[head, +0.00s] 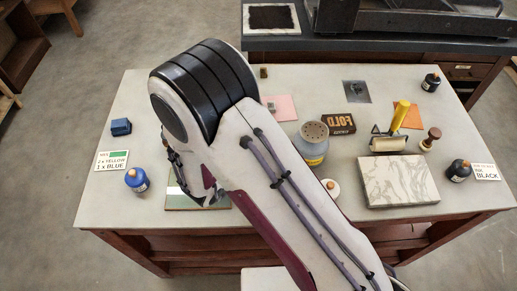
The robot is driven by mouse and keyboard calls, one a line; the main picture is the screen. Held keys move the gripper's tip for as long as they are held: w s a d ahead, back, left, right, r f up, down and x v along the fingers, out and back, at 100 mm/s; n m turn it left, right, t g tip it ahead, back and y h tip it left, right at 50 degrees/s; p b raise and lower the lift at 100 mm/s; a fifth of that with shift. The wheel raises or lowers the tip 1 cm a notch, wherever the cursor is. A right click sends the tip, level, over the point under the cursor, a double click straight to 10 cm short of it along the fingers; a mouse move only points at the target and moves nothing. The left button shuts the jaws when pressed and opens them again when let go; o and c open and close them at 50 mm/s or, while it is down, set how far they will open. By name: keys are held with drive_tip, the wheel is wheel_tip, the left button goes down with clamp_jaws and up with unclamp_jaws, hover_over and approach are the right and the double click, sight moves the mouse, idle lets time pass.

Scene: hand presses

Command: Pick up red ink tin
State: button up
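I cannot make out a red ink tin in the head view; my arm covers the middle of the table and may hide it.
A blue bottle (137,180), blue block (121,127) and recipe card (112,160) stand left.

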idle(0.3)
drive_tip(key=c, duration=1.4)
drive_tip(key=shift+c, duration=0.2)
drive_tip(key=shift+r, duration=0.1)
drive_tip(key=shift+r, duration=4.95)
